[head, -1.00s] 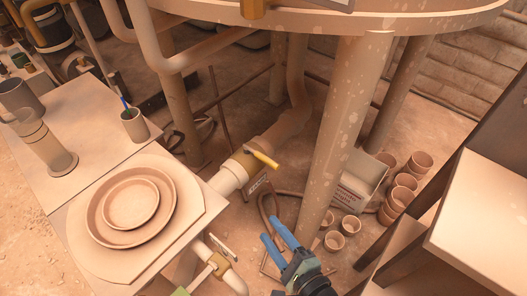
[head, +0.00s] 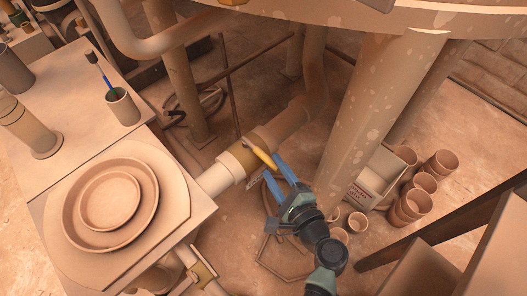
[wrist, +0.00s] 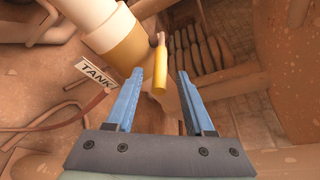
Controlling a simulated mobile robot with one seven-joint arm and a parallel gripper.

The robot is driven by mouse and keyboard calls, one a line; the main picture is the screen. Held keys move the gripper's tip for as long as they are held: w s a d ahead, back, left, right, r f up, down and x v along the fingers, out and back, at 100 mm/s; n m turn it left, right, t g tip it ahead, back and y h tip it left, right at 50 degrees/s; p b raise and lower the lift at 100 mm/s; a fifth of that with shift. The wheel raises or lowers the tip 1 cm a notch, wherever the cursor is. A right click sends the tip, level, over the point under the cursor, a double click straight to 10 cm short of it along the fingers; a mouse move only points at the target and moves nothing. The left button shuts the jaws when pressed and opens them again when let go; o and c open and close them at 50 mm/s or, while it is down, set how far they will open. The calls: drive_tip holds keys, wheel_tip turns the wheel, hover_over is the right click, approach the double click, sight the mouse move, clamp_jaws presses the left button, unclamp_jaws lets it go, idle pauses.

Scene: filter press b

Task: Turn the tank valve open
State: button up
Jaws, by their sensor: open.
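The tank valve has a yellow lever handle (head: 260,153) on a brass-coloured body (head: 240,158) in the pipe below the tank. In the wrist view the yellow handle (wrist: 160,68) hangs down from its pivot on the valve body (wrist: 115,42). A "TANK" label (wrist: 95,73) hangs beside it. My gripper (head: 271,161) has blue fingers and is open. In the wrist view, the handle's free end lies between the gripper fingertips (wrist: 159,73) or just beyond them, nearer the left one. I cannot tell whether either finger touches it.
The thick tank leg (head: 370,120) stands right of my gripper. Clay pots (head: 415,195) and a white box (head: 378,177) are on the floor at right. A table (head: 75,150) with stacked round plates (head: 110,203) stands at left.

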sight(263, 153)
drive_tip(key=b+x, duration=0.1)
drive_tip(key=x, duration=0.6)
drive_tip(key=shift+b, duration=0.4)
clamp_jaws()
idle(0.9)
